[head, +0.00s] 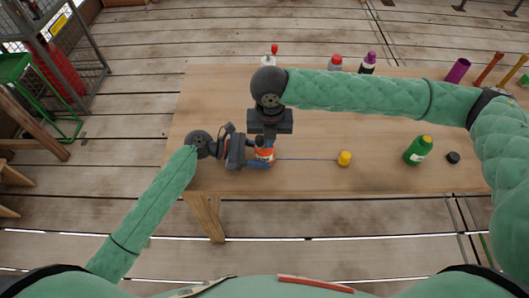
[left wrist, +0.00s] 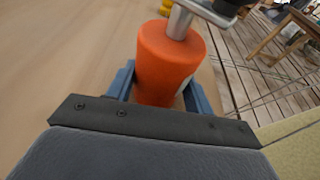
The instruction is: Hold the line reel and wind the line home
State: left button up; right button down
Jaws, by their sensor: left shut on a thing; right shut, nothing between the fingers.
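The line reel (head: 265,155) is an orange body near the table's left part. In the left wrist view, the orange reel (left wrist: 170,62) sits between the blue fingers of my left gripper (left wrist: 165,95), which is shut on it. A grey metal rod (left wrist: 182,20) rises from its top. My left gripper (head: 258,157) reaches it from the left in the head view. My right gripper (head: 269,140) points down just above the reel, shut and empty; its fingertips are partly hidden. A thin line (head: 308,159) runs right across the table from the reel to a yellow piece (head: 344,158).
On the wooden table (head: 300,180), a green bottle (head: 418,150) and black cap (head: 453,157) stand to the right. Red-topped (head: 335,63) and purple-topped (head: 368,62) bottles stand along the back edge, with a purple cup (head: 457,70). The front middle is clear.

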aim_at(257, 137)
jog(key=shift+s+a, duration=0.2)
jog(key=shift+a, duration=0.5)
dwell(0.7)
jog(key=shift+w+a, duration=0.25)
jog(key=shift+a, duration=0.25)
jog(key=shift+w+a, duration=0.2)
jog(key=shift+a, duration=0.25)
dwell(1.1)
jog(key=shift+w+a, duration=0.2)
jog(key=shift+w, duration=0.3)
jog(key=shift+w+a, duration=0.15)
jog(key=shift+w, duration=0.35)
dwell(1.0)
jog(key=shift+w+d, duration=0.2)
jog(key=shift+w, duration=0.35)
dwell(0.8)
jog(key=shift+s+a, duration=0.15)
jog(key=shift+a, duration=0.1)
notch_tip(257, 137, up, 7)
dwell(1.0)
